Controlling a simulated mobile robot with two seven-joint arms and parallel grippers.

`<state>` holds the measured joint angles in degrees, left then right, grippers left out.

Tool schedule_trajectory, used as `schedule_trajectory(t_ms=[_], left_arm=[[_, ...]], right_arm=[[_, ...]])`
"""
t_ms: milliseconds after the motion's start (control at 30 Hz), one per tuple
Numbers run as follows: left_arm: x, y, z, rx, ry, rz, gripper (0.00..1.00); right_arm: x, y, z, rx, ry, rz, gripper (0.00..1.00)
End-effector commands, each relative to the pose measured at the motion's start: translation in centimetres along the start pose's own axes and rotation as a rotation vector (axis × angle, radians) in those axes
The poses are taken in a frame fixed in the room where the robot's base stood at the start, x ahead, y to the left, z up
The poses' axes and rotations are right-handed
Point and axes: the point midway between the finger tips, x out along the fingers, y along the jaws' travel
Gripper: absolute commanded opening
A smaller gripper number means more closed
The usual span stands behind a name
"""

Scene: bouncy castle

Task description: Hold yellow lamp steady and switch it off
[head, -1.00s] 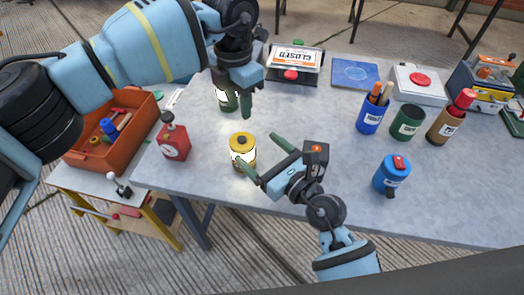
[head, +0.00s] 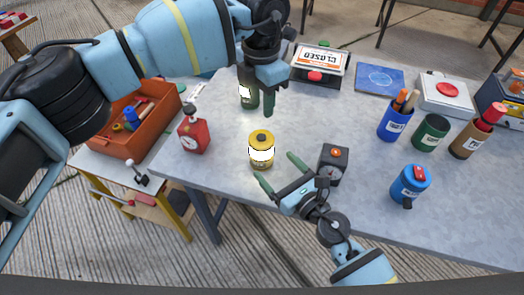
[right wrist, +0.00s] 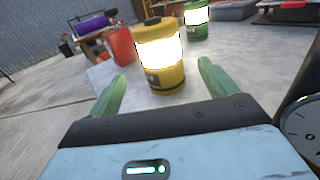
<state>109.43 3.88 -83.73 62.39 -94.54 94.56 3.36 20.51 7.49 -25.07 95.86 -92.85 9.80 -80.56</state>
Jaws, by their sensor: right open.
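The yellow lamp (head: 261,150) stands upright on the grey table, with a dark knob on its top and a bright glowing white band. It also shows in the right wrist view (right wrist: 160,58), beyond and between the finger tips. My right gripper (head: 278,170) is open and empty, just in front of the lamp and apart from it. Its two green fingers also show in the right wrist view (right wrist: 162,80). My left gripper (head: 267,101) points down behind the lamp, near a green lamp (head: 246,98). Only one of its fingers shows clearly, so its opening is unclear.
A dark box with an orange button (head: 336,153) stands close beside my right gripper. A red bottle (head: 193,133) stands left of the lamp. A blue canister (head: 410,185) and several cups are to the right. A closed-sign box (head: 318,68) is behind.

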Motion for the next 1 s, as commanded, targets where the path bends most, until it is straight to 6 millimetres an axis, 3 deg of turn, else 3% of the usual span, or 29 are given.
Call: schedule_trajectory(t_ms=[100, 400, 600, 1000], left_arm=[[0.0, 0.0, 0.0, 0.000, 0.000, 0.000, 0.36], [0.0, 0.0, 0.0, 0.000, 0.000, 0.000, 0.36], [0.0, 0.0, 0.0, 0.000, 0.000, 0.000, 0.36], [0.0, 0.0, 0.0, 0.000, 0.000, 0.000, 0.36]], right_arm=[[-0.1, -0.1, -0.7, 0.001, 0.007, -0.005, 0.84], [5.0, -0.1, -0.6, 0.003, 0.004, -0.005, 0.84], [6.9, -0.2, -0.7, 0.002, 0.005, -0.005, 0.84], [7.5, -0.1, -0.7, 0.001, 0.005, -0.005, 0.84]])
